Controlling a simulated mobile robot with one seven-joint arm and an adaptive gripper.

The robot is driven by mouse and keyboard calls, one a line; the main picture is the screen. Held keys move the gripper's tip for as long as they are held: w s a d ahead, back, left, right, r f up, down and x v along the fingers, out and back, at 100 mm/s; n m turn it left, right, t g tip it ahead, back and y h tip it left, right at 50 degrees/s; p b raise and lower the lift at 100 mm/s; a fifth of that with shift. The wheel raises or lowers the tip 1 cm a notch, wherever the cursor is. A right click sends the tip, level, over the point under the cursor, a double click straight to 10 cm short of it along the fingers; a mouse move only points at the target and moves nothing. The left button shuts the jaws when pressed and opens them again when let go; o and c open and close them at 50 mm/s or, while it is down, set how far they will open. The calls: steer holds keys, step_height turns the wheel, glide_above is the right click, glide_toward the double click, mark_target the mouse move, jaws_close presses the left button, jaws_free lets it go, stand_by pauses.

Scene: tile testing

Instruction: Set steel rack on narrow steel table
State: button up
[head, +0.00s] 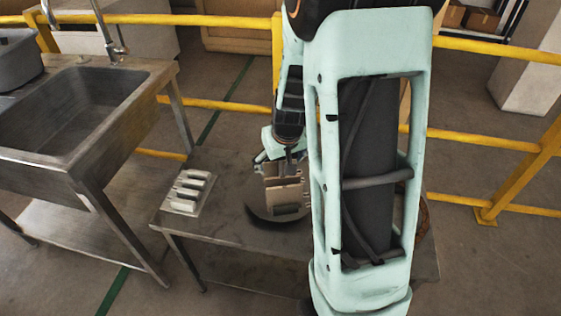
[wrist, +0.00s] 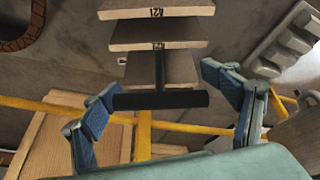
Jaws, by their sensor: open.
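My gripper (head: 272,157) is at the rack's far side in the head view. In the wrist view its blue-padded fingers (wrist: 160,82) are spread wide, one towards each end of the bar, with nothing clamped. My arm hides the table's right part.
A pale ridged block (head: 188,192) lies on the table's left; it also shows in the wrist view (wrist: 290,45). A steel sink unit (head: 130,165) stands at left. Yellow railings (head: 480,140) run behind. A round brown-rimmed thing (head: 424,215) is partly hidden by my arm.

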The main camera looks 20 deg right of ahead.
steer(key=shift+r, duration=0.1)
steer(key=shift+r+p, duration=0.2)
steer(key=shift+p, duration=0.1)
steer(key=p+v, duration=0.3)
steer(key=v, duration=0.9)
steer(key=shift+w, duration=0.1)
